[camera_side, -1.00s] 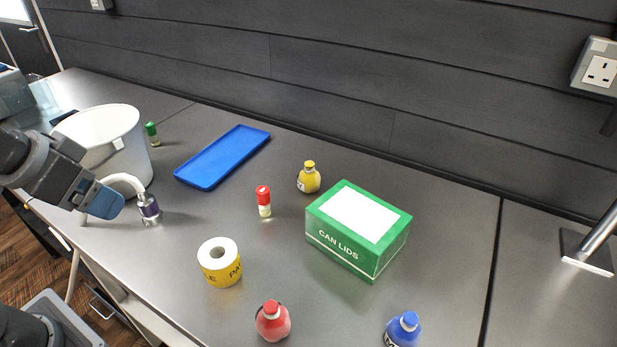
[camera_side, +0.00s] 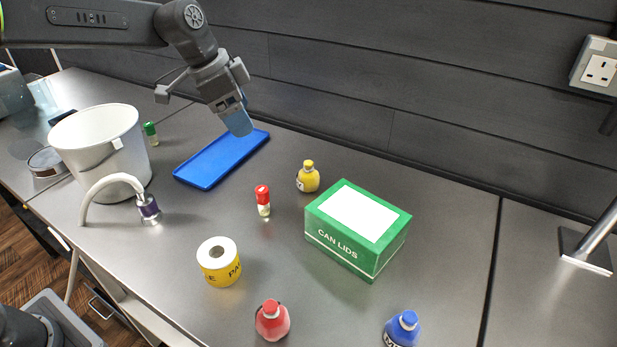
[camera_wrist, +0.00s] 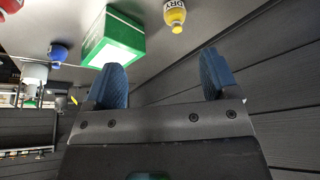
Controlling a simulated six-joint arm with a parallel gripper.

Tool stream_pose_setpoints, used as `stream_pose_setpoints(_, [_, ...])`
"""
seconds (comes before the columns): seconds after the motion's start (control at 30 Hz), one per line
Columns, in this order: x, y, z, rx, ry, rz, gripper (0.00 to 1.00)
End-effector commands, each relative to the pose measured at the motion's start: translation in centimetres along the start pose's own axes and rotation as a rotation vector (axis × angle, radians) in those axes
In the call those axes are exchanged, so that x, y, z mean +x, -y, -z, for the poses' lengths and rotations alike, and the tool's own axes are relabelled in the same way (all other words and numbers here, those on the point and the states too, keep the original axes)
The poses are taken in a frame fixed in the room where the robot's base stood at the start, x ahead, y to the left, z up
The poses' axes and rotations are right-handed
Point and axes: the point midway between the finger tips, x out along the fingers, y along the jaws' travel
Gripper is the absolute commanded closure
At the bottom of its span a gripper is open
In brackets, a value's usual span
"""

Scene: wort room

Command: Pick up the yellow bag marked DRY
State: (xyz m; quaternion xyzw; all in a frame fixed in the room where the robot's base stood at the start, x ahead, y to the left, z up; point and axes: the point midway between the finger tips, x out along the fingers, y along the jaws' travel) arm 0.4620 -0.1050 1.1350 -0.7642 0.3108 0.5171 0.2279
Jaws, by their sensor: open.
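The yellow bag (camera_side: 308,178) stands upright on the grey worktop, behind and left of the green CAN LIDS box. In the wrist view the yellow bag (camera_wrist: 175,14) is near the top edge, with the marking DRY readable on it. My gripper (camera_side: 238,124) is up and left of the bag in the side view, above the blue tray's far end, pointing down. In the wrist view its two blue fingers (camera_wrist: 162,80) are spread apart with nothing between them. The bag lies beyond the fingertips, apart from them.
The green CAN LIDS box (camera_side: 352,240) is close to the bag. A red-capped vial (camera_side: 263,205), a tape roll (camera_side: 219,265), a red bag (camera_side: 272,322), a blue bag (camera_side: 402,330), a blue tray (camera_side: 205,172) and a white bucket (camera_side: 100,160) stand around. The dark wall (camera_side: 400,90) is behind.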

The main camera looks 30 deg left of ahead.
Motion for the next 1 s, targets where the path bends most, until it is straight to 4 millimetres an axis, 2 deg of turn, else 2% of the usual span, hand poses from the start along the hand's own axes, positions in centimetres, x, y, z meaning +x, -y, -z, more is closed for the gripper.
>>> stream_pose_setpoints(0.03, [2.0,1.1,1.2,0.049,0.003,-0.028,0.20])
stream_pose_setpoints(0.1, [4.2,2.2,2.5,0.117,-0.004,-0.056,0.20])
stream_pose_setpoints(0.3, [8.8,4.0,4.7,0.254,-0.023,-0.109,0.20])
stream_pose_setpoints(0.57, [11.8,4.2,5.2,0.296,-0.030,-0.125,0.20])
stream_pose_setpoints(0.8, [16.4,3.6,5.2,0.293,-0.029,-0.124,0.20])
stream_pose_setpoints(1.0, [18.3,3.4,5.2,0.293,-0.030,-0.121,0.20])
